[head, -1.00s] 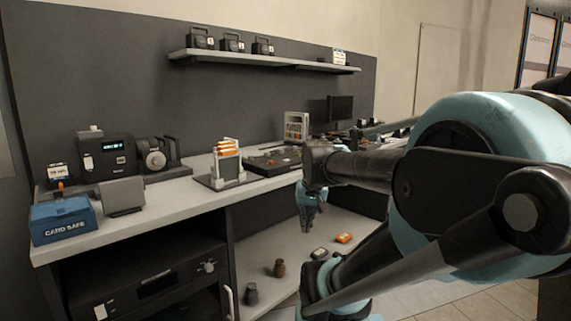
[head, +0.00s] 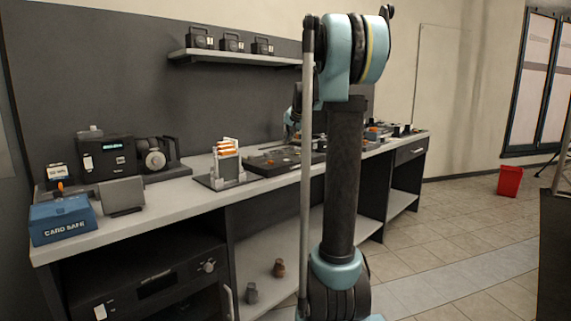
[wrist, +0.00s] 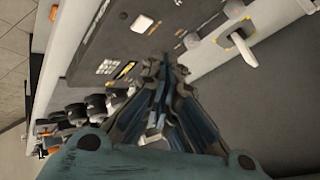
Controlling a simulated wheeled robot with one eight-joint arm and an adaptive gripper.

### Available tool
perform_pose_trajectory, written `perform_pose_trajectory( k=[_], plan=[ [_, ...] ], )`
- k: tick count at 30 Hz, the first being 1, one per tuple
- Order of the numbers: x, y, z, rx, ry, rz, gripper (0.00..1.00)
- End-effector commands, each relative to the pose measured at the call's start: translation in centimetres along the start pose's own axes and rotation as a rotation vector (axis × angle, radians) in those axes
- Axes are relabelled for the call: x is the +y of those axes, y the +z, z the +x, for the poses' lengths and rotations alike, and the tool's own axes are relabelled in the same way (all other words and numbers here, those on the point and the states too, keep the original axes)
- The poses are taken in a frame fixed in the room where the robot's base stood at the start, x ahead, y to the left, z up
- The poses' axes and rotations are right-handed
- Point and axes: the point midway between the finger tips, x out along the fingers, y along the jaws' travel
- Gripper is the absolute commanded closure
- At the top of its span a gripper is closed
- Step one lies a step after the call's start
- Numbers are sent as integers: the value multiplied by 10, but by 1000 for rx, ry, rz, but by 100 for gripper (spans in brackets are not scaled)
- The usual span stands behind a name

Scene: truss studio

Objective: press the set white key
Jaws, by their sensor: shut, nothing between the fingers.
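The wrist view shows a dark panel with several pale controls. A white faceted key-like piece (wrist: 142,23) is near its upper middle, and a small white keypad block (wrist: 108,66) lies lower left. I cannot tell which is the set white key. My gripper (wrist: 163,60) is shut and empty, its tips in front of the panel between these pieces. I cannot tell whether the tips touch the panel. In the head view my arm hides the fingers and this panel.
A white lever (wrist: 238,48) sticks out right of my fingers, with a small round knob (wrist: 192,41) nearer. Several dark knobs stand at lower left. In the head view, a blue card safe (head: 62,219) and a card holder (head: 228,165) stand on the counter (head: 150,203), left of my arm.

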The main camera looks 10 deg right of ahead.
Motion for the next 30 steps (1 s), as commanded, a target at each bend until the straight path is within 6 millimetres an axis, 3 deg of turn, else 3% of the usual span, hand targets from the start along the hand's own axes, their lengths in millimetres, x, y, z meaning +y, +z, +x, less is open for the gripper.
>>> perform_pose_trajectory(
  k=[3, 9, 22, 30],
  plan=[
    [-10, -28, 16, 26, -19, 35, 100],
    [-18, -47, 27, 45, -34, 62, 100],
    [-17, -47, 29, 46, -35, 62, 100],
    [-7, -35, 46, 46, -35, 62, 100]
  ],
)
